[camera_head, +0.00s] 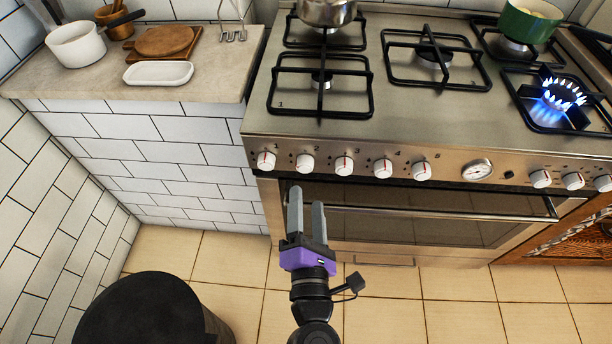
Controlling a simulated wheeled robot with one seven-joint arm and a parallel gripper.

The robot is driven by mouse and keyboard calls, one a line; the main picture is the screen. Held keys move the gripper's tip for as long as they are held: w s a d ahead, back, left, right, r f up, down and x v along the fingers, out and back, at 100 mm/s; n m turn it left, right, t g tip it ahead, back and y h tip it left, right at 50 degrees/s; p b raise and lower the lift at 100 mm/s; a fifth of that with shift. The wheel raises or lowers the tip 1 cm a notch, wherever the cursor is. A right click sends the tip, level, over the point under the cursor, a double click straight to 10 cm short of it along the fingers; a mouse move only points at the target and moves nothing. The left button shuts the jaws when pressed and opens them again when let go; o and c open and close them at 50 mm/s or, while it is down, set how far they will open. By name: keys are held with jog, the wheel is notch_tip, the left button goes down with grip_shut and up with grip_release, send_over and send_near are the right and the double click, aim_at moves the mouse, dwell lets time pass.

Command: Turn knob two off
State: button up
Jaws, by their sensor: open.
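Knob two (305,163) is the second white knob from the left on the stove's front panel, with a small "2" at its upper right. It carries a red mark, but its exact angle is too small to read. My gripper (307,204) is in front of the oven, just below knob two in the picture. Its two grey fingers point up toward the panel, apart and empty. I see no contact with the knob.
Knob one (266,160) and knob three (344,165) flank knob two closely. The oven handle (440,212) runs below the panel. A blue flame (563,93) burns at the right burner. A steel pot (326,12) and green pot (530,20) stand at the back.

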aim_at(306, 170)
jog(key=shift+w+a, duration=0.15)
jog(key=shift+w, duration=1.8)
jog(key=shift+w+a, duration=0.15)
jog(key=shift+w, duration=1.75)
